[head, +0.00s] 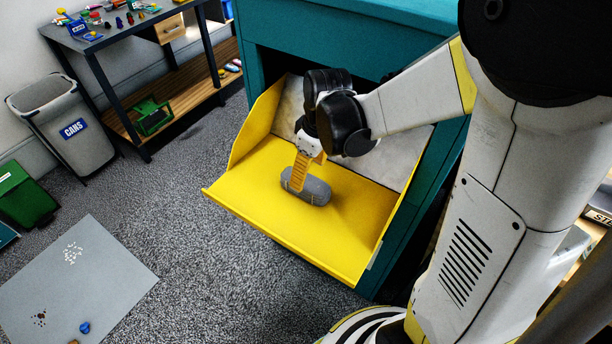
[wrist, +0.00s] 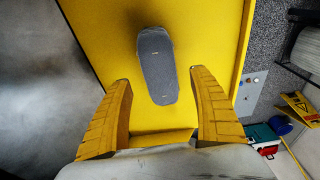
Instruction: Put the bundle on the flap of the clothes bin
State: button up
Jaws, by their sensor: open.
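The bundle (head: 306,189) is a grey, rounded oblong roll. It lies on the yellow flap (head: 262,205) of the teal clothes bin (head: 312,30), which hangs open. In the wrist view the bundle (wrist: 157,65) rests on the yellow flap surface (wrist: 205,25), beyond and between my fingertips. My gripper (head: 297,188) is over the flap right at the bundle in the head view; in the wrist view its yellow fingers (wrist: 160,75) are spread apart with a gap on each side of the bundle. Part of the bundle is hidden behind a finger in the head view.
A grey bin labelled CANS (head: 92,135) and a green bin (head: 25,195) stand at the left. A workbench (head: 120,30) with small items is at the back left. A grey mat (head: 85,275) with small bits lies on the carpet. The flap has raised side walls.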

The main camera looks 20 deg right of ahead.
aim_at(312, 184)
jog(key=s+r+m+t+h+p, duration=0.1)
jog(key=s+r+m+t, duration=0.4)
jog(key=s+r, duration=0.7)
notch_tip(312, 184, up, 3)
jog(key=shift+a+r+m+t+p, duration=0.1)
jog(key=shift+a+m+t+p, duration=0.25)
jog(key=shift+m, duration=0.75)
